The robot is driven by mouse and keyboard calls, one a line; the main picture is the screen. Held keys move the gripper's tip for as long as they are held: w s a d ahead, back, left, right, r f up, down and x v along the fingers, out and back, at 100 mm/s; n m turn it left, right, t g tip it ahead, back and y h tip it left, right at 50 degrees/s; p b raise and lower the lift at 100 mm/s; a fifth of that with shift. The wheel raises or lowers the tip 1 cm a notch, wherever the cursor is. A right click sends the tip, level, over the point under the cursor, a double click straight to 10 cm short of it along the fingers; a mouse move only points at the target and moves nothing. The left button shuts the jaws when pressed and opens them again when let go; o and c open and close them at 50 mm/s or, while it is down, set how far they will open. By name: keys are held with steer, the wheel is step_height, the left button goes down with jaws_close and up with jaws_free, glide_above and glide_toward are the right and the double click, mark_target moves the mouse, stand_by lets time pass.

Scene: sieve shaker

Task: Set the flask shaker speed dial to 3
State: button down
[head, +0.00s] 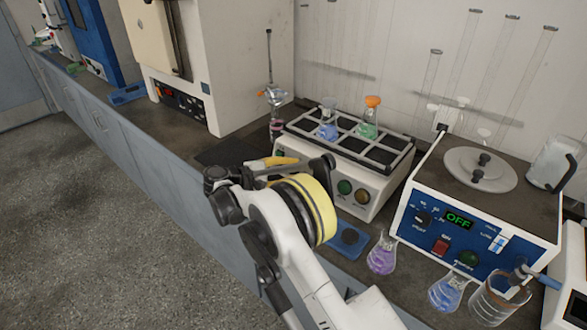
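The flask shaker (392,192) is a pale box with a black rack on top, standing on the dark bench. The rack holds a blue-filled flask (328,120) and a green-filled flask with an orange stopper (371,117). A green round control (344,187) and a dark reddish one (362,196) show on its front panel. My gripper (275,166) is at the left part of this panel, mostly behind my wrist with its yellow band. I cannot make out the speed dial; the left part of the panel is hidden. Whether the fingers are open or touching anything is not visible.
A blue-panelled device (480,235) reading OFF stands at the right. A purple flask (382,256), a blue flask (447,290) and a beaker (498,297) stand near the bench front. A stand with an orange clamp (273,95) is behind my gripper. Floor at left is clear.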

steer(key=m+g+y+p, duration=0.1)
steer(key=m, duration=0.3)
steer(key=shift+d+m, duration=0.1)
steer(key=shift+m, duration=0.2)
steer(key=m+y+p, duration=0.1)
steer(key=m, duration=0.2)
steer(key=shift+g, duration=0.4)
steer(key=m+y+p, duration=0.1)
steer(key=m, duration=0.2)
steer(key=shift+f+m+y+p, duration=0.1)
steer(key=shift+m+y+p, duration=0.6)
steer(key=shift+m, duration=0.9)
steer(key=c, duration=1.1)
jaws_free()
